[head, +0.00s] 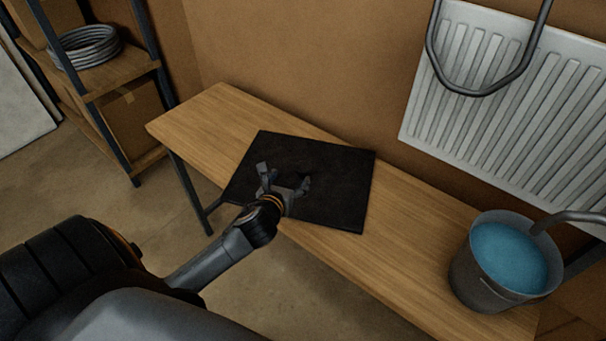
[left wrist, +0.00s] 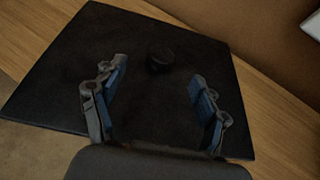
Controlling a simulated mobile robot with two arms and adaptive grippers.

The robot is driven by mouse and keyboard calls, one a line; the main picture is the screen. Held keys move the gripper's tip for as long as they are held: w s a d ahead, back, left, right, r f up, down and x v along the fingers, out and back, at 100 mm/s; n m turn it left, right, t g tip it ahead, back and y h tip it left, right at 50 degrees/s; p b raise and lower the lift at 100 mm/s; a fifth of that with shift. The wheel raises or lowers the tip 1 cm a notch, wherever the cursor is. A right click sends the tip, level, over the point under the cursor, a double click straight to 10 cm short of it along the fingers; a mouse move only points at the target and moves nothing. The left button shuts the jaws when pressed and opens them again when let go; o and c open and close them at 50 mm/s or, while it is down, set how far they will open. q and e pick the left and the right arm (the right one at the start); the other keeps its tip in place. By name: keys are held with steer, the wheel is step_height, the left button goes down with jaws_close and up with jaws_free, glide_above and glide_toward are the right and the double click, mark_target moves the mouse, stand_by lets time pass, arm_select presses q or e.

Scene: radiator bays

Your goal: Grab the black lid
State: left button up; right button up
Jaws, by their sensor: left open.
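A small round black piece (left wrist: 160,61), which looks like the black lid, sits on a flat black square mat (left wrist: 60,95). It is dark on dark, so its edges are hard to make out. The mat also shows in the head view (head: 338,193), lying on the wooden bench. My left gripper (head: 284,177) is open over the mat. In the left wrist view its two blue-padded fingers (left wrist: 158,72) stand apart, with the black piece ahead between their tips and nothing held. In the head view I cannot clearly pick out the piece near the fingers. My right gripper is not in view.
The wooden bench (head: 200,119) runs along the wall. A grey bucket (head: 473,276) of blue liquid stands at its right end, with a grey pipe over it. A white radiator (head: 520,110) hangs behind. Shelving with a coiled hose (head: 88,47) stands at left.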

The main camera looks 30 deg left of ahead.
mark_target(303, 167)
arm_select(q)
steer(key=x, duration=0.7)
steer(key=shift+f, duration=0.15)
steer(key=w+f, duration=0.2)
steer(key=w, duration=0.1)
steer(key=shift+w+a+f, duration=0.15)
steer(key=shift+w+f, duration=0.1)
steer(key=shift+f, duration=0.15)
steer(key=shift+w+a+f, duration=0.2)
steer(key=shift+w+f, duration=0.05)
steer(key=shift+w, duration=0.25)
jaws_close()
steer(key=shift+r, duration=0.1)
